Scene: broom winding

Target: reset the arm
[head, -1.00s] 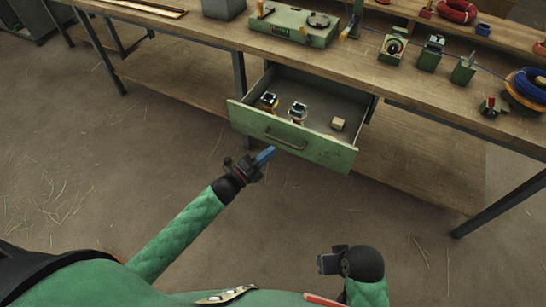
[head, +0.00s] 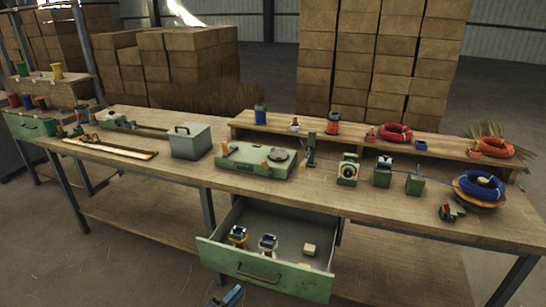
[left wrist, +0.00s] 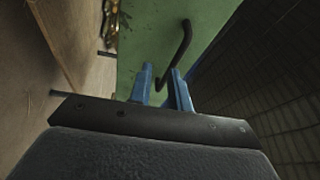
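My left gripper (head: 228,296) shows at the bottom edge of the head view, just in front of the open green drawer (head: 262,274). In the left wrist view its two blue fingers (left wrist: 162,78) stand apart with nothing held between them. The dark drawer handle (left wrist: 183,45) shows beyond the fingertips on the green drawer front (left wrist: 145,30); I cannot tell whether they touch. The handle (head: 258,275) also shows in the head view. My right gripper is out of view.
The drawer holds two small devices (head: 268,244) and a wooden block (head: 309,249). The long workbench (head: 330,200) carries a grey box (head: 190,140), a green case (head: 257,160), several green fixtures (head: 382,172) and a blue coil (head: 482,186). Stacked cartons (head: 372,60) stand behind.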

